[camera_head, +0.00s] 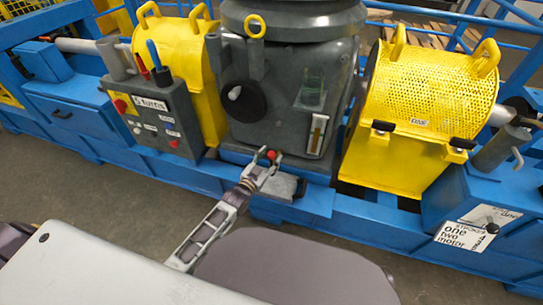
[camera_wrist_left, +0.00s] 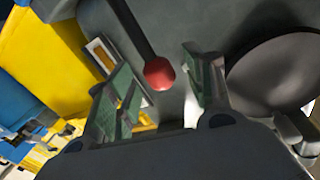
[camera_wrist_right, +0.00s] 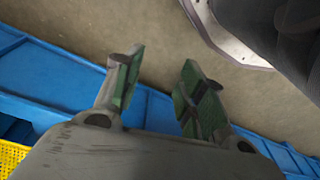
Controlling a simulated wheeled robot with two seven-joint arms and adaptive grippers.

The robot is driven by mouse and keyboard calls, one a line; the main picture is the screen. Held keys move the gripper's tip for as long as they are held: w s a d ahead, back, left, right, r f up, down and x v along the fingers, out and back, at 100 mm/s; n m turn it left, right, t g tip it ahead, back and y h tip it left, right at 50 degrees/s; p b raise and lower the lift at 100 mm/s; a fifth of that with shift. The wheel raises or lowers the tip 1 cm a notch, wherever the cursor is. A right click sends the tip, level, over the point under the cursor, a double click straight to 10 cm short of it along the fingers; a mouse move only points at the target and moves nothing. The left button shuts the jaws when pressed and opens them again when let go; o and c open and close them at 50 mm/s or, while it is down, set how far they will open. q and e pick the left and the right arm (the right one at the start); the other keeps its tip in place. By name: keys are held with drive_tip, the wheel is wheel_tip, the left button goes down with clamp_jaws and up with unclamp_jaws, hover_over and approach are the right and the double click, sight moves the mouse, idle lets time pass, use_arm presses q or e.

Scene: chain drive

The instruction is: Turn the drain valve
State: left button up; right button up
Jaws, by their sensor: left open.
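The drain valve shows as a dark lever with a red ball end (camera_head: 272,155) low on the front of the grey gearbox housing. In the left wrist view the red ball (camera_wrist_left: 159,73) hangs at the end of its dark rod (camera_wrist_left: 131,27). My left gripper (camera_head: 268,156) is open at the ball, with one finger to each side of it in the picture. I cannot tell whether either finger touches it. My right gripper (camera_wrist_right: 158,77) is open and empty over the floor and a blue frame beam, outside the head view.
The grey housing (camera_head: 335,130) carries a black round knob (camera_head: 243,100) and a sight glass (camera_head: 313,88). Yellow guards (camera_head: 425,95) stand at both sides. A switch panel (camera_head: 157,120) is on the left. Blue frame beams (camera_head: 375,222) run below; the front floor is bare.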

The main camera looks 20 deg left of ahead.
use_arm(q)
drive_tip(key=shift+x, duration=0.95)
clamp_jaws()
